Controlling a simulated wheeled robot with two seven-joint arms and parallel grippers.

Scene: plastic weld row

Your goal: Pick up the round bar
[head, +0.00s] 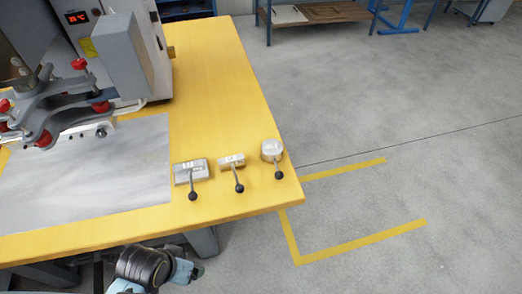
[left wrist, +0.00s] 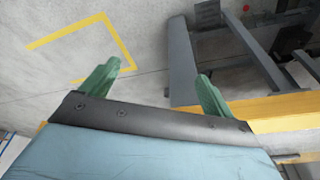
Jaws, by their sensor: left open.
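The piece that looks like the round bar (head: 271,149) is a short silver cylinder with a thin handle ending in a black knob. It stands near the right corner of the yellow table (head: 222,70) in the head view. In the left wrist view my left gripper (left wrist: 155,88) is open, its two green fingers apart with nothing between them. It is beside the table's edge (left wrist: 285,105), over the floor. The round bar does not show in the left wrist view. My right gripper is in neither view.
Two rectangular metal pieces with black-knobbed handles, a wider one (head: 190,171) and a smaller one (head: 231,161), stand left of the round bar. A grey sheet (head: 125,165) and a machine with red knobs (head: 125,55) occupy the table's left.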

